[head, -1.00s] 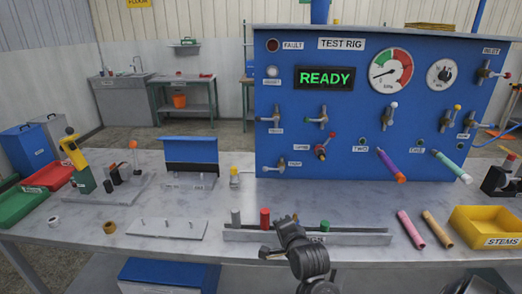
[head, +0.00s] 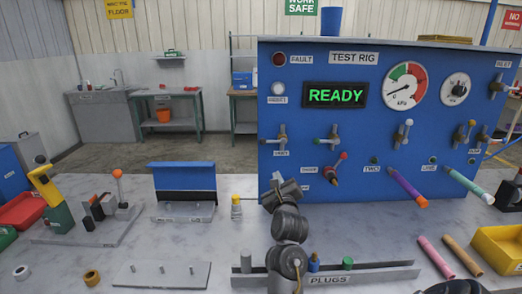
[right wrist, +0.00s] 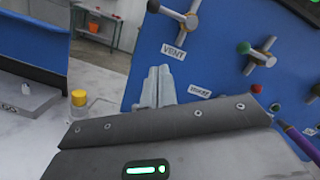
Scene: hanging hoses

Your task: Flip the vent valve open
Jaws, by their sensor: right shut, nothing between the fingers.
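The vent valve (head: 282,136) is at the left of the blue test rig panel, and its handle points left. The VENT label (right wrist: 173,51) is below the valve (right wrist: 190,18) in the right wrist view. The handle's tip is dark there. My right gripper (head: 275,181) is in front of the panel's lower left edge, below the vent valve and apart from it. In the right wrist view its fingers (right wrist: 158,86) are together and empty, lower left of the label. The gripper hides the lower left part of the panel in the head view. My left gripper is not in view.
A valve with a green-tipped handle (right wrist: 262,52) and one with a red-tipped handle (head: 331,175) are to the right. Purple (head: 407,187) and teal (head: 468,187) hoses hang farther right. A yellow-capped bottle (head: 236,208) stands left of the gripper. The plugs rail (head: 385,273) lies in front.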

